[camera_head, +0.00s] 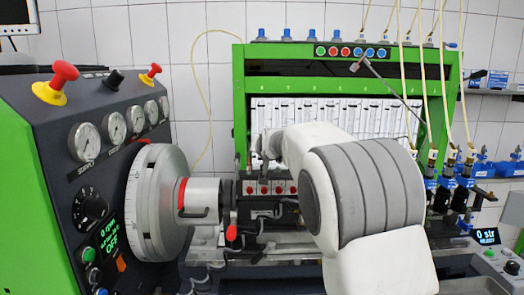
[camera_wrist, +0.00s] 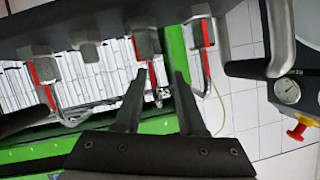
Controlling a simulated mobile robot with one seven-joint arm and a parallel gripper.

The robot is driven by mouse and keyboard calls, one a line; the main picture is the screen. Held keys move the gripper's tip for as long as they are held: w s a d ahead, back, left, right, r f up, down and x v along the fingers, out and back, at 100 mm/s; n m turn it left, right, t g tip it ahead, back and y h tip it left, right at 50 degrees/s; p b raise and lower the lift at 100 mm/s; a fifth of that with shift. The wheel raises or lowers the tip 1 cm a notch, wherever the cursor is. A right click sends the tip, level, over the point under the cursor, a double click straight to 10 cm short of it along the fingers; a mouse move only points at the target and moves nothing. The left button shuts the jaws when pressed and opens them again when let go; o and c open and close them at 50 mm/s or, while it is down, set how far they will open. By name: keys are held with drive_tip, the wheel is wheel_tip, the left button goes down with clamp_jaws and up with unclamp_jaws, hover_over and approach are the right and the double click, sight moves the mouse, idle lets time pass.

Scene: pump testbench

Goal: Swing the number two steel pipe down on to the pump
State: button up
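In the wrist view several bent steel pipes with red bands hang from grey blocks: one at left (camera_wrist: 42,72), one in the middle (camera_wrist: 155,85) and one at right (camera_wrist: 205,40). I see no numbers on them, so I cannot tell which is number two. My gripper (camera_wrist: 161,76) is open, its two dark fingers apart. The end of the middle pipe shows between the fingertips; I cannot tell whether they touch. In the head view my white and grey arm hides the gripper and these pipes. The apparent pump (camera_head: 265,188), with red caps, is partly covered by my arm.
The drive flywheel (camera_head: 158,203) and a control panel (camera_head: 88,205) with gauges and red knobs stand at left. The green frame (camera_head: 238,105) rises behind. Pale hoses hang at right above blue fittings (camera_head: 450,183). A slanted grey rod (camera_head: 390,87) crosses the frame.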

drive_tip(key=shift+s+r, duration=0.3)
drive_tip(key=shift+s, duration=0.1)
drive_tip(key=b+v, duration=0.2)
drive_tip(key=v, duration=1.4)
drive_tip(key=shift+s, duration=0.25)
drive_tip(key=shift+d+f, duration=0.1)
drive_tip(key=shift+d, duration=0.1)
drive_tip(key=s+d+f+g+p, duration=0.1)
drive_tip(key=s+f, duration=0.4)
drive_tip(key=s, duration=0.6)
drive_tip(key=s+d+f+n+g+h+p, duration=0.1)
drive_tip(key=s+d+f+g, duration=0.3)
drive_tip(key=s, duration=0.8)
drive_tip(key=s+d+f+n+g+p, duration=0.1)
drive_tip(key=s+d+f, duration=0.3)
drive_tip(key=s, duration=0.7)
wheel_tip(320, 180, down, 3)
drive_tip(key=shift+s+d+r+g+h, duration=0.15)
drive_tip(key=shift+d+g+h, duration=0.2)
drive_tip(key=shift+g, duration=0.55)
